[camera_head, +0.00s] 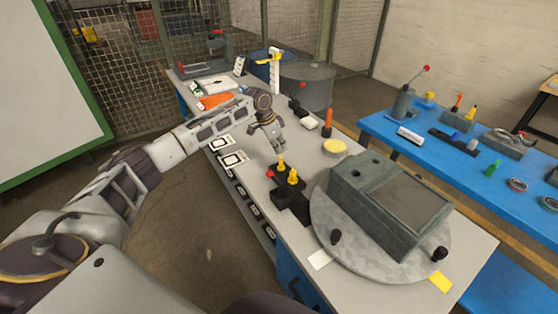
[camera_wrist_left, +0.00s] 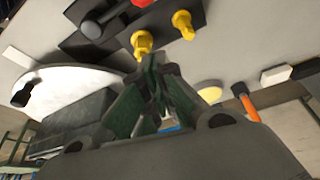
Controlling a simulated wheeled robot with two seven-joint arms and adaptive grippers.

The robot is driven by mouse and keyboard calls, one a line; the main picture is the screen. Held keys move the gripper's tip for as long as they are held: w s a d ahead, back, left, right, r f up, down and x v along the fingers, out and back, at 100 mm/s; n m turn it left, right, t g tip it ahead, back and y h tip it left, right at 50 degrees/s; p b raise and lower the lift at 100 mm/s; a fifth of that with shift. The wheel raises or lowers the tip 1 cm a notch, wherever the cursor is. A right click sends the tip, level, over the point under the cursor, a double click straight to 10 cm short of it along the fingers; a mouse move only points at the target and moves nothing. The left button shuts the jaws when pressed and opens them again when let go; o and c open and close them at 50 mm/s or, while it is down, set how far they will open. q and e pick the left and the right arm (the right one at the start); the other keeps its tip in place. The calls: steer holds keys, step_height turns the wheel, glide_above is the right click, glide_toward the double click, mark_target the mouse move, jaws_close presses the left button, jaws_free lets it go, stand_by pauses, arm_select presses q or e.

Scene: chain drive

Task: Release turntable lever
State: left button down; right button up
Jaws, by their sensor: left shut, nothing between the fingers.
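The turntable (camera_head: 330,222) is a round grey disc on the near end of the grey workbench, bearing a heavy grey block (camera_head: 360,205). Left of it stands a black stepped base (camera_head: 291,203) with two yellow knobs (camera_head: 292,177) and a small red knob (camera_head: 269,173). My left gripper (camera_head: 279,147) points down beyond this base, shut and empty. In the left wrist view my fingertips (camera_wrist_left: 152,68) appear just below one yellow knob (camera_wrist_left: 142,42); contact cannot be told. A dark rod (camera_wrist_left: 110,14) and the red knob (camera_wrist_left: 141,2) show at the top edge there. My right gripper is out of view.
A yellow round pad (camera_head: 334,146) and an orange-handled tool (camera_head: 327,122) are right of my left gripper. White framed cards (camera_head: 233,160) lie along the bench's left edge. A blue table (camera_head: 450,150) with tools stands at right. Bare bench lies around the pad.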

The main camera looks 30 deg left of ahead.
mark_target(276, 182)
arm_select(q)
steer(key=x, duration=1)
steer(key=shift+p, duration=0.4)
steer(key=shift+s+a+f+p, duration=0.15)
steer(key=shift+s+a+p, duration=0.15)
steer(key=shift+s+a, duration=0.4)
steer(key=shift+s+a+f+p, duration=0.2)
steer(key=shift+s+a+p, duration=0.1)
steer(key=shift+s+a, duration=0.4)
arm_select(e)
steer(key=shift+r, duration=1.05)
arm_select(q)
steer(key=shift+d, duration=0.1)
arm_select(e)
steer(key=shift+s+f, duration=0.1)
arm_select(q)
steer(key=shift+s+n, duration=0.25)
steer(key=shift+n, duration=0.05)
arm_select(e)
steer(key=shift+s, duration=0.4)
arm_select(q)
steer(key=shift+a, duration=0.2)
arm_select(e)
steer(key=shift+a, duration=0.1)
